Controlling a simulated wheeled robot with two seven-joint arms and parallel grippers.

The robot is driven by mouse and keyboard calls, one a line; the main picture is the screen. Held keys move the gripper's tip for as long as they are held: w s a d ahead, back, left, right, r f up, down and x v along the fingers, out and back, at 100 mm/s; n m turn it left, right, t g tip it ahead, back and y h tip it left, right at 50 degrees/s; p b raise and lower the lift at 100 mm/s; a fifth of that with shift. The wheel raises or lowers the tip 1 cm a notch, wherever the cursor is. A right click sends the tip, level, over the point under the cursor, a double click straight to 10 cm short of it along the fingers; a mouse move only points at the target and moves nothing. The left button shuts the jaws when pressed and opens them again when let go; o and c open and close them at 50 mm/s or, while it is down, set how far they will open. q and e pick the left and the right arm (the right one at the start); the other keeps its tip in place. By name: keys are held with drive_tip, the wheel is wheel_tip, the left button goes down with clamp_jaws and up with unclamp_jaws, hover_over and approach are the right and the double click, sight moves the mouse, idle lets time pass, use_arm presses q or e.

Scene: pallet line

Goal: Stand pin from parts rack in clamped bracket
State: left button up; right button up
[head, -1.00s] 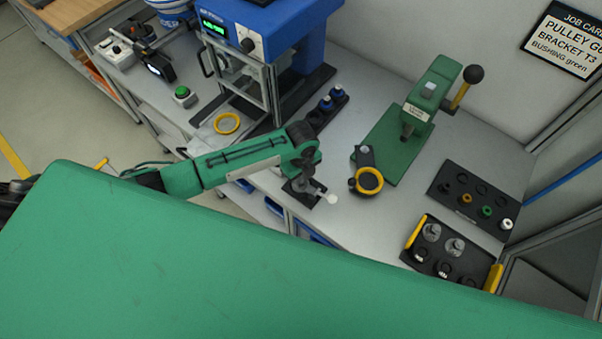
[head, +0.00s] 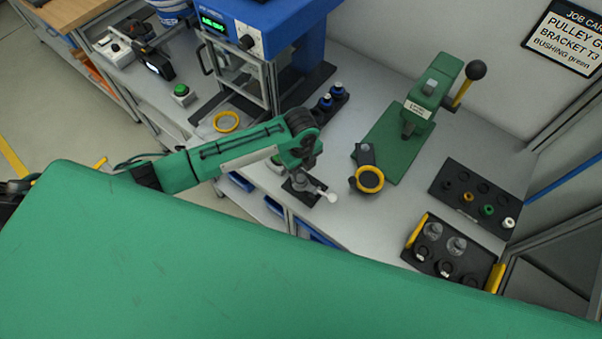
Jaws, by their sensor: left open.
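My left gripper (head: 306,168) is small and dark in the head view and points down over a small clamp fixture (head: 294,193). It is open, and I see nothing held in it. The fixture is a dark plate with a lever ending in a white knob (head: 332,198). A grey part, perhaps the bracket (head: 301,181), sits on it, partly hidden by the gripper. I cannot make out a pin there. A black rack (head: 483,178) at the right holds several small parts in a row. My right gripper is out of view.
A green arbor press (head: 418,108) stands on the bench, with a yellow-ringed holder (head: 369,179) before it. A tray with yellow handles (head: 414,230) holds round parts at the right. A blue press (head: 255,30) and blue-topped items (head: 326,101) are behind my left arm.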

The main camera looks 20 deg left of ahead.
sight(301, 177)
use_arm(q)
wheel_tip(301, 177, up, 8)
drive_tip(key=b, duration=0.1)
drive_tip(key=shift+r+b, duration=0.15)
drive_tip(key=shift+b, duration=0.25)
